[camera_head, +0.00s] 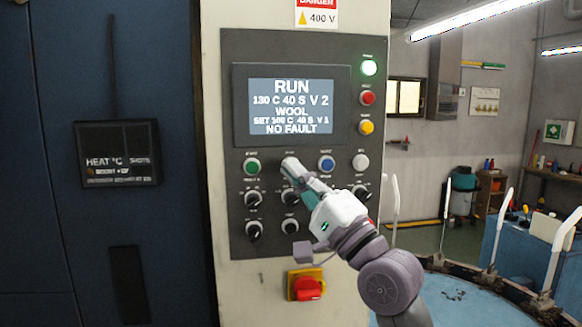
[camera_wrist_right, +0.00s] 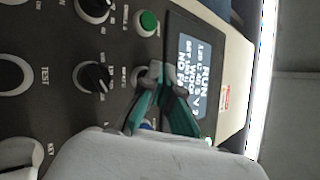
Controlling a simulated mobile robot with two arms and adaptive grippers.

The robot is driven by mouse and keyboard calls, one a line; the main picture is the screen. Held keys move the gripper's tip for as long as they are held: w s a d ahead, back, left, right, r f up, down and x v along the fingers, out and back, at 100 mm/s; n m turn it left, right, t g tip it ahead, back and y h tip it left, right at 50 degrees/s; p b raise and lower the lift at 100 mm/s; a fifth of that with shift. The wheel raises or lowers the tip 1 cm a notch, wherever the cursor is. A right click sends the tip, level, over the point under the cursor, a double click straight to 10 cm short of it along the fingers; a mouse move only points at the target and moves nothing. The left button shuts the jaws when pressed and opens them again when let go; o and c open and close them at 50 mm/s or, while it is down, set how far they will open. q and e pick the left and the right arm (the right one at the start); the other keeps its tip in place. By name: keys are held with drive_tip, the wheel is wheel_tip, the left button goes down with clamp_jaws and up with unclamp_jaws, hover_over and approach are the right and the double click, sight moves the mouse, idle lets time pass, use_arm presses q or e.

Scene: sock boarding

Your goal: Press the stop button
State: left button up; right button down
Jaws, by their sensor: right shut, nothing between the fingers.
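The control panel (camera_head: 237,120) has a row of buttons under its screen. My right gripper (camera_head: 288,163) is shut and empty, with its tips in front of the button spot between the green button (camera_head: 251,166) and the blue button (camera_head: 327,164). The gripper covers that spot, so the stop button's cap and label cannot be read. In the right wrist view the closed fingertips (camera_wrist_right: 155,70) overlap a pale button rim (camera_wrist_right: 137,78) beside the green button (camera_wrist_right: 148,23). Whether they touch it I cannot tell. My left gripper is not in view.
The screen (camera_head: 290,106) reads RUN and NO FAULT, and a green lamp (camera_head: 369,67) is lit. A white button (camera_head: 361,162) and several black knobs surround the gripper. A red switch on a yellow plate (camera_head: 306,286) sits below. A blue round table (camera_head: 450,296) stands right.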

drive_tip(key=shift+w+a, duration=0.1)
drive_tip(key=shift+w, duration=0.25)
idle(0.3)
drive_tip(key=shift+s, duration=0.2)
drive_tip(key=shift+s+d+p, duration=0.2)
drive_tip(key=shift+s+p, duration=0.2)
drive_tip(key=shift+s, duration=0.2)
drive_tip(key=s, duration=0.1)
drive_tip(key=s+p, duration=0.1)
drive_tip(key=s, duration=0.1)
drive_tip(key=s+d+p, duration=0.1)
drive_tip(key=s, duration=0.1)
idle(0.5)
idle(0.4)
